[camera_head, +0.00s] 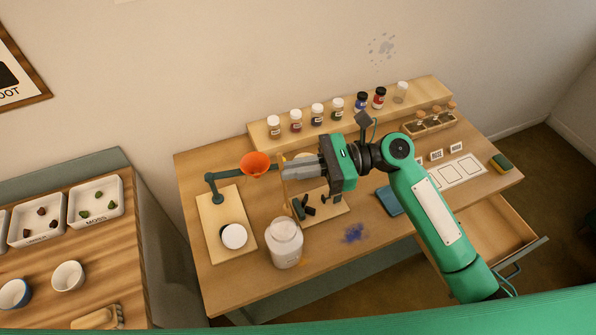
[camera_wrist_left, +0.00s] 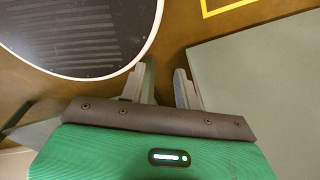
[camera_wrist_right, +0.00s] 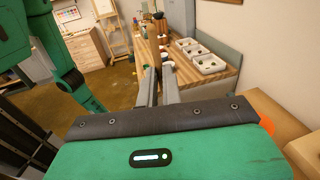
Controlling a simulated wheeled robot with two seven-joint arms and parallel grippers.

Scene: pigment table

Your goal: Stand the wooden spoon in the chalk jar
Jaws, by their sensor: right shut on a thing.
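The chalk jar (camera_head: 285,249), pale and whitish, stands upright near the front edge of the table. My right gripper (camera_head: 285,173) is shut on the wooden spoon (camera_head: 285,198), above and behind the jar in the picture. The spoon shows as a thin tan handle hanging roughly upright, its lower part close to the jar's mouth. I cannot tell whether its lower end is inside the jar or behind it. In the right wrist view the fingers (camera_wrist_right: 158,82) are close together. My left gripper (camera_wrist_left: 160,82) is open and empty over the floor, away from the table.
An orange funnel (camera_head: 257,164) on a stand is left of the right gripper. A round white dish (camera_head: 234,236) lies left of the jar. Dark pieces lie on a board (camera_head: 333,216) right of it. Several pigment jars line the back shelf (camera_head: 262,136). A drawer (camera_head: 495,239) stands open.

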